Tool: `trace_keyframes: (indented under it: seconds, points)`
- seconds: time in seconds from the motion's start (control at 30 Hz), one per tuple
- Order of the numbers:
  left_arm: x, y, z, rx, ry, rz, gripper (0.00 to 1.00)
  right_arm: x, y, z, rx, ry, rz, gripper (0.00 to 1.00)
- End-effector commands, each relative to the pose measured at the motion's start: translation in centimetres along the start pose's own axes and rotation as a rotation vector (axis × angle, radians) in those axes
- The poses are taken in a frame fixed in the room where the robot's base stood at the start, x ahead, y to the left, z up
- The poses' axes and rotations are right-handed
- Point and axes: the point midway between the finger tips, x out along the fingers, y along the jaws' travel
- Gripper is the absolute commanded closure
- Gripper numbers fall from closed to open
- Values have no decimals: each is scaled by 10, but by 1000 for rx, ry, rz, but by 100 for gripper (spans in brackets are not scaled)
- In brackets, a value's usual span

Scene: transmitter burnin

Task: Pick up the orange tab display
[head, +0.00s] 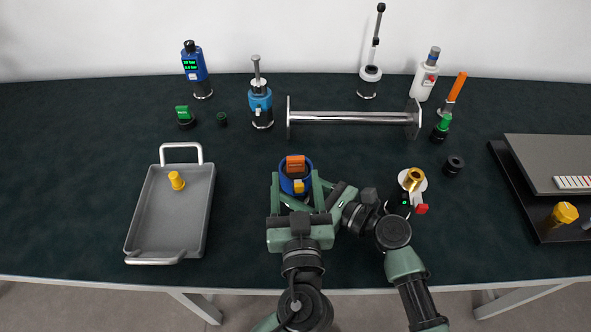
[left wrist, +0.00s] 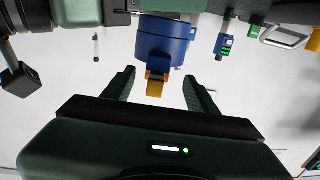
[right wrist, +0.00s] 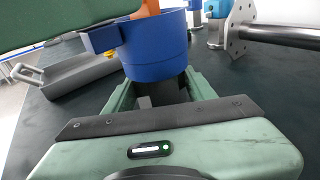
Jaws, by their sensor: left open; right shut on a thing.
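The orange tab display (head: 295,162) sits at the top of a round blue housing (head: 284,186), with a yellow tab (head: 298,186) at its near side. In the left wrist view, the orange part (left wrist: 149,75) shows small between the fingers, against the blue housing (left wrist: 163,40). My left gripper (head: 297,180) is open, with a finger on either side of the housing; I cannot tell if it touches. My right gripper (right wrist: 155,90) is shut on the dark lower body of the blue transmitter, below the blue housing (right wrist: 155,42). Its fingertips are hidden in the head view.
A grey tray (head: 140,215) with a yellow cap (head: 176,180) lies left. A steel flanged pipe (head: 350,117) lies behind. A white fitting with a brass top (head: 413,180) stands close to my right arm. A black cap (head: 453,164) and a grey-topped platform (head: 550,160) are right.

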Motion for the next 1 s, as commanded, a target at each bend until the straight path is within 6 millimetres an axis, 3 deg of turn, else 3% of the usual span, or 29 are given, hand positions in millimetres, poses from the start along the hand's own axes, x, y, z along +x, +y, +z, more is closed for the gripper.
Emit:
trace_keyframes:
  seconds: [0.4, 0.7, 0.73, 0.93, 1.0]
  points:
    - [49, 3, 1, 1, 1, 0, 42, 0, 0, 0, 0, 1, -1, 87]
    - [55, 3, 2, 1, -2, 0, 42, 0, 0, 0, 0, 1, -1, 87]
    - [55, 3, 2, 1, -2, 0, 45, 0, 0, 0, 0, 1, -1, 87]
    - [55, 3, 2, 1, -1, 1, 100, 0, 0, 0, 0, 1, -1, 87]
    - [55, 3, 1, 1, -1, 1, 100, 0, 0, 0, 0, 1, -1, 87]
